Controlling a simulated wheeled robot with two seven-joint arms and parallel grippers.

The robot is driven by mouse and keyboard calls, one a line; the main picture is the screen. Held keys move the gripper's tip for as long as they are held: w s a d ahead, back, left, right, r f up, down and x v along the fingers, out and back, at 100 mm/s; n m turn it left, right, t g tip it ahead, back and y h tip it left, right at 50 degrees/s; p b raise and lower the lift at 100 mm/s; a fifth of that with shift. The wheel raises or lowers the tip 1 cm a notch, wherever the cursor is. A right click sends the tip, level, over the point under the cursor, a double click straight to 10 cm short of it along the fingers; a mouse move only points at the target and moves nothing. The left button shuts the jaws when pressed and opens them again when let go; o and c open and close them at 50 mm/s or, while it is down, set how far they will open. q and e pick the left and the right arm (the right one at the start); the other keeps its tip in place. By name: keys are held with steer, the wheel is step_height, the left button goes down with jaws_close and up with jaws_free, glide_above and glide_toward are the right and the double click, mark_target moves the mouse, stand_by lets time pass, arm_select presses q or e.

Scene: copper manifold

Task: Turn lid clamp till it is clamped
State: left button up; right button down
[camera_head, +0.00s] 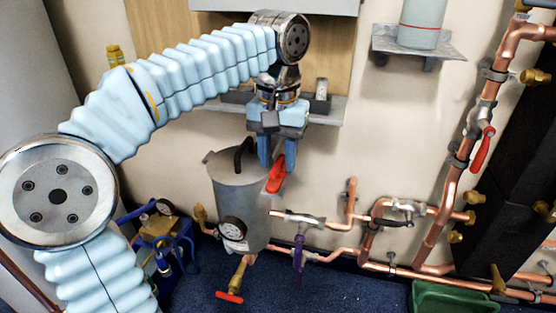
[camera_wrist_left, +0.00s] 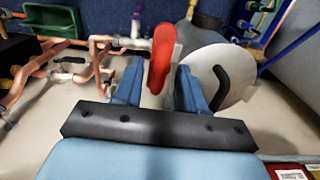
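The red lid clamp handle (camera_head: 276,175) sits at the right side of the grey metal vessel (camera_head: 238,205), by its lid. In the left wrist view the red handle (camera_wrist_left: 163,52) stands nearly upright in the picture. My left gripper (camera_head: 277,163) points down at it, with its blue fingers apart. In the wrist view the handle lies between the fingers of the left gripper (camera_wrist_left: 158,85), with a gap visible on each side. The lid (camera_wrist_left: 215,60) carries a black curved handle (camera_wrist_left: 222,75). The clamp's pivot is hard to make out. My right gripper is out of view.
A pressure gauge (camera_head: 232,229) and a red-handled valve (camera_head: 230,297) are at the vessel's front. Copper pipes (camera_head: 340,255) run low to the right. A wall shelf (camera_head: 325,110) is close behind my left gripper. A green tray (camera_head: 455,300) is at lower right.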

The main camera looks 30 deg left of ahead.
arm_select(q)
jaws_close()
